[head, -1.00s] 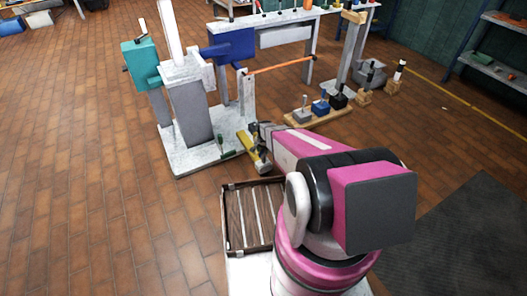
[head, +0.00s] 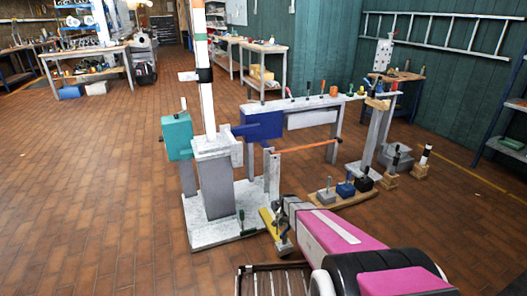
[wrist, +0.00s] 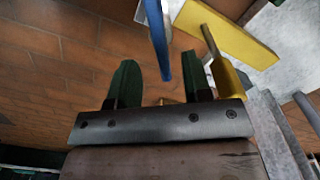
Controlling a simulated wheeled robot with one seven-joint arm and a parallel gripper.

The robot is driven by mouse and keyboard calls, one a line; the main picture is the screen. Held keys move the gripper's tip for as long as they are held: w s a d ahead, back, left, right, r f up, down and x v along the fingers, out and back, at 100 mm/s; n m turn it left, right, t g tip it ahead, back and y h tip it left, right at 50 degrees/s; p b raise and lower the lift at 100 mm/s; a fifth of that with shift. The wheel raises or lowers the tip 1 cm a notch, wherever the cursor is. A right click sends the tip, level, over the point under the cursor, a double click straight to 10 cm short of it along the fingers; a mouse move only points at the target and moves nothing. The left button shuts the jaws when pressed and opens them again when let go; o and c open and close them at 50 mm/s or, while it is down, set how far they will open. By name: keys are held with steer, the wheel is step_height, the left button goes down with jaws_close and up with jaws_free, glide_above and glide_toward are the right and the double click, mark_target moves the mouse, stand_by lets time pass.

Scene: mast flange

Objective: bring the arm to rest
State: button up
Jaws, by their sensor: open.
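My gripper (wrist: 160,88) is open in the wrist view, with its two dark green fingers apart and nothing seen held between them. A blue bar (wrist: 159,45) shows beyond the fingertips; I cannot tell how far off it is. In the head view my pink arm (head: 335,232) reaches from the lower right toward the mast stand, and my gripper's fingers are too small to make out there. The mast stand (head: 213,185) has a pale base plate (head: 215,238) and an upright white mast (head: 205,80) with a dark band.
A yellow piece (head: 268,222) lies by the base plate, close to my arm's end; a yellow piece also shows in the wrist view (wrist: 225,35). A teal box (head: 177,136) and a blue box (head: 262,125) flank the mast. A slatted tray (head: 272,282) is below. Open floor lies left.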

steer(key=s+r+n, duration=0.3)
steer(key=s+r, duration=0.7)
steer(key=r, duration=0.5)
steer(key=s+r+n, duration=0.4)
steer(key=s+r, duration=0.7)
steer(key=r, duration=0.4)
steer(key=n, duration=2.8)
glide_above(285, 230)
step_height(285, 230, down, 28)
steer(key=shift+w+d+f, duration=0.1)
steer(key=shift+w+f, duration=0.1)
steer(key=shift+f, duration=3.5)
steer(key=c, duration=0.8)
